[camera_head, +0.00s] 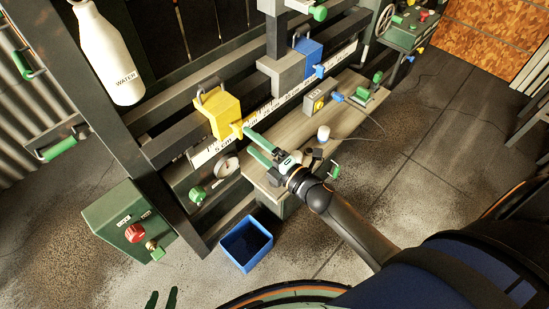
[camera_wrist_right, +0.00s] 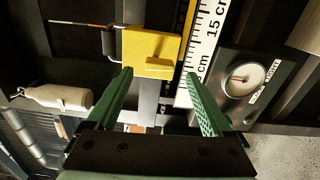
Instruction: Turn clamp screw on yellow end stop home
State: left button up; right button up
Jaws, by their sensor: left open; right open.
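The yellow end stop (camera_head: 216,114) is a yellow block with a grey loop handle on the scaled rail, left of centre in the head view. Its yellow clamp screw (camera_head: 237,131) sticks out at its lower right. In the right wrist view the end stop (camera_wrist_right: 150,45) is ahead, with the clamp screw (camera_wrist_right: 160,66) at its lower edge. My right gripper (camera_head: 246,141) is open, its green fingertips close to the screw; contact cannot be told. In the wrist view the right gripper (camera_wrist_right: 159,73) has the screw between and beyond its fingertips. My left gripper (camera_head: 161,299) is open, low at the bottom edge.
A white scale (camera_head: 260,116) runs along the rail to a blue end stop (camera_head: 308,52). A dial gauge (camera_head: 228,167) sits below the yellow stop. A wooden bench (camera_head: 345,117) carries small parts. A blue bin (camera_head: 246,245) and a green control box (camera_head: 128,222) stand below.

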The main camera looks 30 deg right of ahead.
jog(key=v, duration=0.9)
jog(key=shift+b, duration=0.35)
jog(key=s+f+m+g+h+p, duration=0.2)
jog(key=f+m, duration=0.5)
jog(key=m, duration=0.6)
jog(key=s+g+h, duration=0.1)
jog(key=s+h, duration=0.1)
jog(key=s, duration=0.1)
jog(key=shift+d+g, duration=0.15)
jog(key=shift+g, duration=0.15)
jog(key=s+a+f+m+g, duration=0.1)
jog(key=s+f+m, duration=0.1)
jog(key=s+a+f+m+g, duration=0.1)
jog(key=s+m+g, duration=0.1)
jog(key=s+m, duration=0.1)
jog(key=s+a+f+m+g, duration=0.1)
jog(key=s+f+m, duration=0.1)
jog(key=shift+s+a+f+m+p, duration=0.15)
jog(key=shift+a+f+m+p, duration=0.15)
jog(key=shift+f+p, duration=0.1)
